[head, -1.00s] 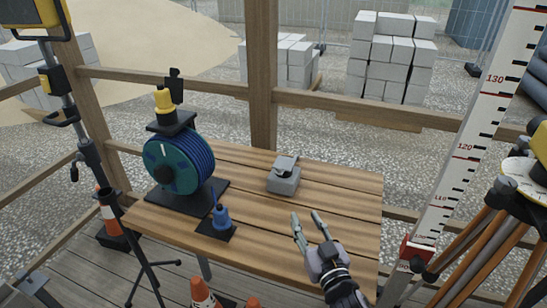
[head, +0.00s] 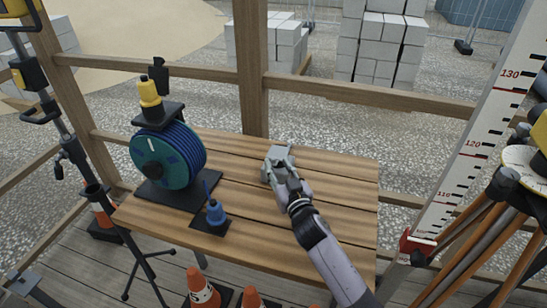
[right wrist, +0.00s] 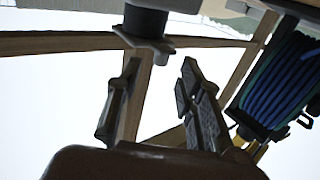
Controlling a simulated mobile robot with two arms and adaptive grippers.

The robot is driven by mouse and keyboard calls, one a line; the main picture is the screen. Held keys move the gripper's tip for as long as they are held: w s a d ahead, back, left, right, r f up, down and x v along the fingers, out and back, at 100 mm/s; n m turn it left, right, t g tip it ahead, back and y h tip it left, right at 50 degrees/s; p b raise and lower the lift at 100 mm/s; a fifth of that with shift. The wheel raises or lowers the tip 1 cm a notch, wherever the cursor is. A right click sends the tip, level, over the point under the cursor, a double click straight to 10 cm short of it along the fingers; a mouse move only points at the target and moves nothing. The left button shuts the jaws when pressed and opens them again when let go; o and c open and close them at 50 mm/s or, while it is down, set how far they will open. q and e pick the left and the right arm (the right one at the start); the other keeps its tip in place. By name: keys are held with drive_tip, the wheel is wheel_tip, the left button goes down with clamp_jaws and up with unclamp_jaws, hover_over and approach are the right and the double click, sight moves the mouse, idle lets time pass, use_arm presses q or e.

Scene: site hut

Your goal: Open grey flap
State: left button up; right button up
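A small grey box with a grey flap on top (head: 281,151) stands on the wooden table (head: 335,175). My right gripper (head: 277,169) is at the near side of the box and hides much of it. In the right wrist view my right gripper (right wrist: 159,65) is open, with nothing between its fingers. A grey plate, which looks like the flap (right wrist: 150,42), shows just beyond the fingertips there. I cannot tell whether a finger touches it. The flap looks down. My left gripper is not in view.
A blue hose reel (head: 167,156) with a yellow-and-black item on top stands left of the box. A tripod and measuring staff (head: 470,150) stand at the right. The table's right part is clear.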

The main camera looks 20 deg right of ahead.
sight(275, 160)
drive_tip(key=shift+w+a, duration=0.1)
drive_tip(key=shift+w, duration=2.2)
drive_tip(key=c, duration=0.7)
clamp_jaws()
